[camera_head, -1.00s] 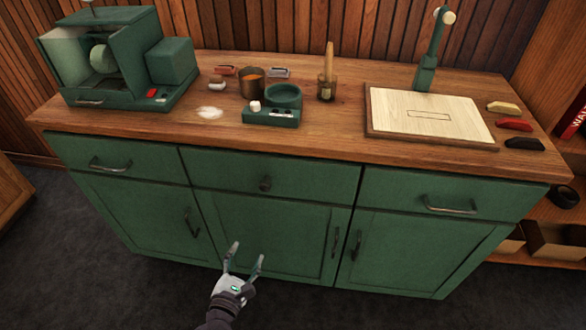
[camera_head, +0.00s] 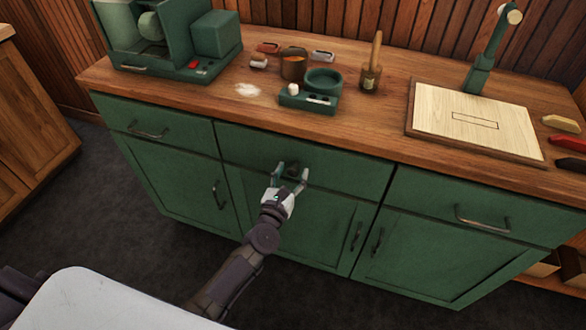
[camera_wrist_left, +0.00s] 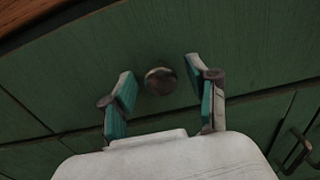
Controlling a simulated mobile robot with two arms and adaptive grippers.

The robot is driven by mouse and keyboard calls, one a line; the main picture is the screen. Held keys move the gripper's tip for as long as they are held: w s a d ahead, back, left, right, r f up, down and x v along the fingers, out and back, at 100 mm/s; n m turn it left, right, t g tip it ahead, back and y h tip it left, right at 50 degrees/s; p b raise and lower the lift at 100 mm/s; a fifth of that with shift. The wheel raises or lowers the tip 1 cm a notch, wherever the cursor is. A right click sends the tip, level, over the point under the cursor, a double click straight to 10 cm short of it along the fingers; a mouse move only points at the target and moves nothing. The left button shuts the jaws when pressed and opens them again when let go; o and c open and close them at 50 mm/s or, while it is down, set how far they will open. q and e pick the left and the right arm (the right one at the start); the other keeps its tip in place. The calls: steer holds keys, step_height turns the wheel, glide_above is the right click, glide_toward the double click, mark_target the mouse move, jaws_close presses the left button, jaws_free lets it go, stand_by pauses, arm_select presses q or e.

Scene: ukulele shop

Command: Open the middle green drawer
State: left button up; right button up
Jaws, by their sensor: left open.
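The middle green drawer (camera_head: 345,178) is closed, flush in the cabinet front under the wooden top. Its round dark knob (camera_head: 293,171) sits at the drawer's middle. My left gripper (camera_head: 291,173) is open at the drawer front, with its fingers to either side of the knob. In the left wrist view the knob (camera_wrist_left: 160,81) lies between and just beyond the two teal-padded fingertips (camera_wrist_left: 160,80), with a gap on both sides. I cannot tell how deep the fingers reach around it. The right gripper is not in view.
The left drawer (camera_head: 160,123) and right drawer (camera_head: 470,208) have bar handles and are closed, as are the doors below. The countertop (camera_head: 210,105) holds a green machine (camera_head: 165,40), small containers and a pale board (camera_head: 475,120). Dark floor in front is free.

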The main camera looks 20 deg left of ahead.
arm_select(q)
steer(key=shift+w, duration=0.6)
jaws_close()
